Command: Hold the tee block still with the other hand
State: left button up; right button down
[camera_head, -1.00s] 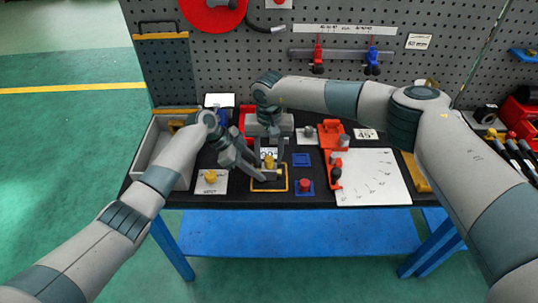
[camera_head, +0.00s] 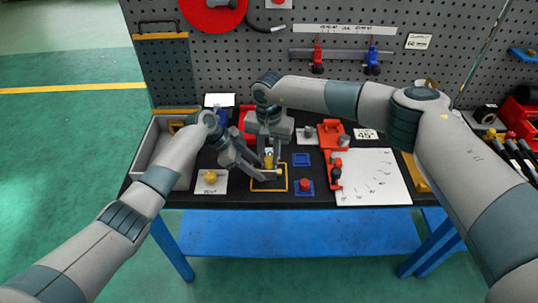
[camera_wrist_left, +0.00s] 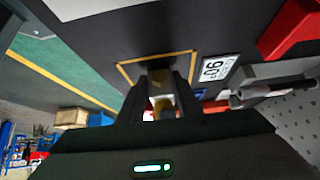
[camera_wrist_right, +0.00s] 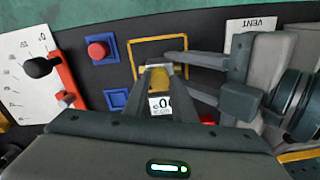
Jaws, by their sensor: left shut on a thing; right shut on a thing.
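The tee block, seen as a small yellow piece (camera_head: 268,162), is at the yellow square outline (camera_head: 270,190) on the dark bench. In the right wrist view its yellow part (camera_wrist_right: 159,72) shows between my fingers; in the left wrist view yellow (camera_wrist_left: 164,103) also shows between the fingers. My right gripper (camera_head: 269,154) comes down from above and is shut on it. My left gripper (camera_head: 267,174) comes in from the left, low down, and is shut on it too. The fingers hide most of the block, so its lower part and exact seating cannot be told.
Close by are a yellow knob on a white card (camera_head: 210,188), a red knob on a blue base (camera_head: 305,186) and a blue square frame (camera_head: 301,159). A white angle board (camera_head: 378,178) lies right, a grey tray (camera_head: 148,160) left. A pegboard stands behind.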

jog(key=shift+m, duration=1.1)
jog(key=shift+m, duration=0.5)
jog(key=c, duration=1.4)
grip_release()
jog(key=shift+m, duration=0.3)
jog(key=shift+r, duration=2.5)
notch_tip(320, 180, up, 12)
